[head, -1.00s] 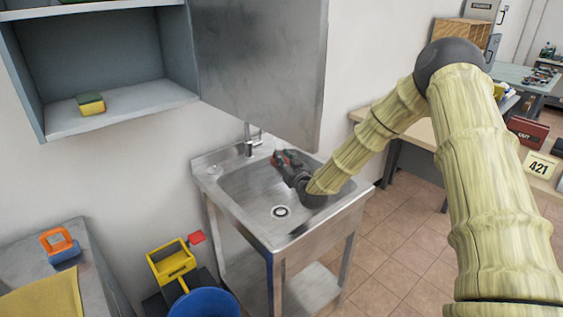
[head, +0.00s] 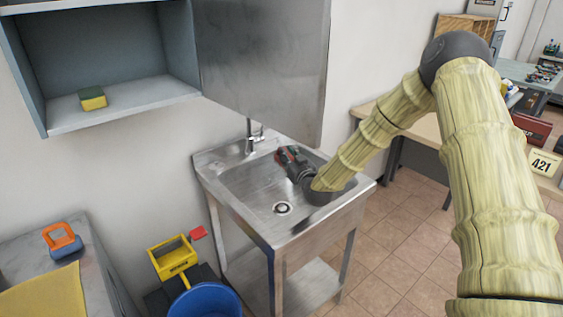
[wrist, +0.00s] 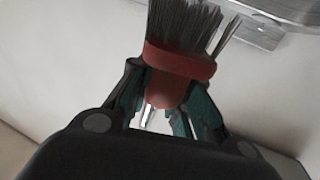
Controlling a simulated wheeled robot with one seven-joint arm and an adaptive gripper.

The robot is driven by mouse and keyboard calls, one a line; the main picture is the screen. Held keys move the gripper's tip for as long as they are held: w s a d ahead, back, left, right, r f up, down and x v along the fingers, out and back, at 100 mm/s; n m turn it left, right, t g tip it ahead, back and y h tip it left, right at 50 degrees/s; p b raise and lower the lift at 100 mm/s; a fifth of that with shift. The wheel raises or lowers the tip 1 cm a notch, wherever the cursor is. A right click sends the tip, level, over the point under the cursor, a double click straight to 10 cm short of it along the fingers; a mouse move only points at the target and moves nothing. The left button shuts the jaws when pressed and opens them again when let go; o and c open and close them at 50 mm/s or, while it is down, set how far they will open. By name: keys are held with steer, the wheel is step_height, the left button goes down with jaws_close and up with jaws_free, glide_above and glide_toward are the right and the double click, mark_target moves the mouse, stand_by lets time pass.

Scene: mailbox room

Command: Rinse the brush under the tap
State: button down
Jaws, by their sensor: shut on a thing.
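My gripper (head: 287,155) is low over the steel sink (head: 243,183), toward its back right part. In the wrist view my gripper (wrist: 165,105) is shut on a brush (wrist: 180,62) with a red body and dark grey bristles. The bristles point away from the gripper, toward the top of the picture. The tap (head: 251,136) stands at the sink's back edge, left of the gripper in the head view. I cannot tell whether water runs from it. The brush is hardly visible in the head view.
A steel cabinet (head: 262,65) hangs above the sink. A shelf (head: 125,104) at upper left holds a sponge (head: 93,99). A yellow wringer (head: 173,257) and blue bucket (head: 207,302) stand on the floor left of the sink. A table (head: 421,125) is behind my arm.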

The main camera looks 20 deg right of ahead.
steer(key=shift+w+a, duration=0.1)
steer(key=shift+a, duration=0.05)
steer(key=shift+w+a, duration=0.2)
steer(key=shift+a, duration=0.05)
steer(key=shift+s+d, duration=0.2)
steer(key=shift+d, duration=0.05)
steer(key=shift+s+d, duration=0.2)
stand_by(0.3)
steer(key=shift+s+a, duration=0.1)
steer(key=s+a, duration=0.5)
steer(key=s, duration=0.1)
stand_by(0.9)
stand_by(0.7)
steer(key=shift+r, duration=0.1)
stand_by(0.4)
